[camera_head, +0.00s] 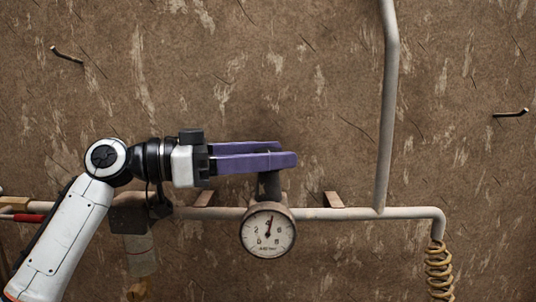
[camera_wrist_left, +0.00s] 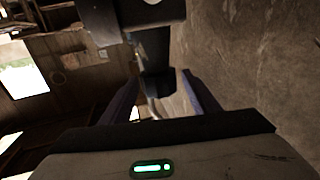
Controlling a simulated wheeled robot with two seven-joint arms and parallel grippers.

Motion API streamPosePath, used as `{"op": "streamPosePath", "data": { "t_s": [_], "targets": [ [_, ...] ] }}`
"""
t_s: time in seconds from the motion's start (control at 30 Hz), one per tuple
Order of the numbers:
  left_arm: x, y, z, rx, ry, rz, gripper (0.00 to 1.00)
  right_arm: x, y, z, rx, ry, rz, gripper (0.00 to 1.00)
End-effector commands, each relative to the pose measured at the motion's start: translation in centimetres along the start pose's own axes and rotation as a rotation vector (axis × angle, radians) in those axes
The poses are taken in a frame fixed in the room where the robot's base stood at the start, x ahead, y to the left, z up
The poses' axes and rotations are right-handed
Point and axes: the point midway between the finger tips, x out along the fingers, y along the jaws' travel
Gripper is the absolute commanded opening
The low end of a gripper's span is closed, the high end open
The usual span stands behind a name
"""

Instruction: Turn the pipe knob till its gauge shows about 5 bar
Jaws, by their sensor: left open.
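The round white gauge (camera_head: 267,230) hangs on the pipe. Its red needle points up and slightly right, a little past the top, between the 2 and the 6. A dark knob stem (camera_head: 268,186) rises from the pipe just above the gauge; its top is hidden behind the purple fingers. My left gripper (camera_head: 286,153) reaches in from the left at the height of the knob's top, its fingers open and apart. In the left wrist view, a dark shape (camera_wrist_left: 156,84) shows between the two fingers; contact cannot be told. My right gripper is not in view.
A pale pipe (camera_head: 355,213) runs along the brown wall, with a vertical branch (camera_head: 388,110) at the right. A coiled hose (camera_head: 438,272) hangs at the pipe's right end. Hooks (camera_head: 511,113) stick out of the wall. The wall above the gripper is clear.

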Motion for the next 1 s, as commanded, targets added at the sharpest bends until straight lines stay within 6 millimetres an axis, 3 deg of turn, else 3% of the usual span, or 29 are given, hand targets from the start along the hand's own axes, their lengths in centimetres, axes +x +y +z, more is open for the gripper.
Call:
{"op": "streamPosePath", "data": {
  "t_s": [0.17, 0.4, 0.6, 1.0],
  "targets": [
    [0.0, 0.0, -1.6, 0.004, 0.003, 0.0, 0.55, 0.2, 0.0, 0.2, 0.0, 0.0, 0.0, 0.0],
    [0.0, 0.0, -6.4, 0.003, 0.003, 0.0, 0.55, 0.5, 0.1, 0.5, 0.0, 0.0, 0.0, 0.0],
    [0.0, 0.0, -9.2, 0.001, 0.0, 0.0, 0.55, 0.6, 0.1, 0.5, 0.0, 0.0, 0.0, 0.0],
    [0.0, 0.0, -10.0, 0.0, -0.001, 0.0, 0.55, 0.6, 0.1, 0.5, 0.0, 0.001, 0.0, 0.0]
  ]
}}
